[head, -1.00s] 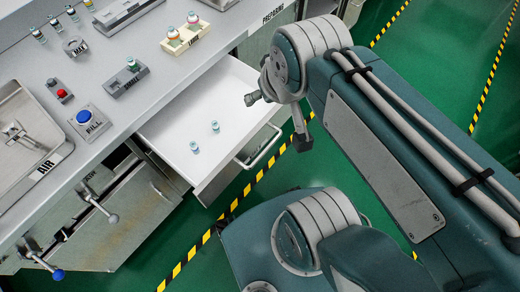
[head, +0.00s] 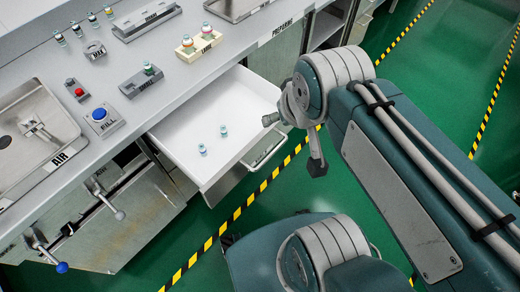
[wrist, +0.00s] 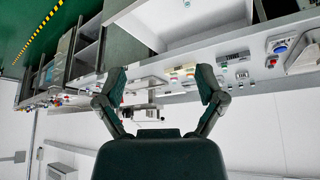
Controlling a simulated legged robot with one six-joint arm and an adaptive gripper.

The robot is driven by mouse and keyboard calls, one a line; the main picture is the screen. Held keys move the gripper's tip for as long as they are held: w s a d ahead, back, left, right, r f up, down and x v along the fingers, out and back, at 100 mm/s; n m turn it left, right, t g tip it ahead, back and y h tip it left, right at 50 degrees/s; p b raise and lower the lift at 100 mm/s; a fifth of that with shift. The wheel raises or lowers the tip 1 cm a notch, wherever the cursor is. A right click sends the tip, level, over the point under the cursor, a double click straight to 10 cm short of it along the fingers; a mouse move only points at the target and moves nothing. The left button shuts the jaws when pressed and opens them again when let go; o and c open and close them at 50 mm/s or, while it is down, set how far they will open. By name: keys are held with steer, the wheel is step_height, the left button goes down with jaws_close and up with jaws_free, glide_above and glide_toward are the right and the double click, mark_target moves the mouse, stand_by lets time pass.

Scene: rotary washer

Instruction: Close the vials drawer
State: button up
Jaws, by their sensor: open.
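The vials drawer (head: 190,140) is white and stands pulled out from under the counter in the head view. Two small vials (head: 213,140) stand in it. Its metal bar handle (head: 266,151) is on the front face, at the drawer's right side in the picture. The open drawer also shows at the top of the wrist view (wrist: 190,22). My gripper (head: 318,165) hangs just right of the handle in the head view, apart from it as far as I can tell. In the wrist view my gripper (wrist: 164,88) has its two fingers spread, with nothing between them.
The counter (head: 150,105) carries a sink (head: 40,140), a blue button (head: 99,114), a red button and several vials in holders. Levers (head: 118,214) stick out from the cabinet front at lower left.

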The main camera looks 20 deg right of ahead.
steer(key=shift+f, duration=0.1)
steer(key=c, duration=0.5)
steer(key=shift+w+d+f+m+g, duration=0.25)
steer(key=shift+f+m+g, duration=0.05)
steer(key=c, duration=0.5)
steer(key=w+d+f+m+g+y, duration=0.1)
steer(key=w+f+m, duration=0.1)
steer(key=f, duration=0.1)
steer(key=w+f+m+g+y, duration=0.2)
steer(key=w+d+f+m+g+y, duration=0.1)
steer(key=f+m+y, duration=0.1)
steer(key=f, duration=0.1)
steer(key=shift+w+d+f+m+g, duration=0.3)
steer(key=shift+w+g, duration=0.1)
jaws_close()
steer(key=w+d+f+m+t+y, duration=0.2)
steer(key=d+f+m+t, duration=0.6)
steer(key=d+f+m, duration=0.45)
steer(key=w+d+f+m+t+y, duration=0.1)
steer(key=d+f+m+t+y, duration=0.1)
steer(key=d+f+m+t, duration=1)
steer(key=w+a+f+n+g, duration=0.1)
steer(key=w+a+g, duration=0.3)
steer(key=w+a, duration=0.6)
steer(key=shift+w+f+n+g, duration=0.35)
steer(key=shift+w+f, duration=0.55)
steer(key=shift+w, duration=0.35)
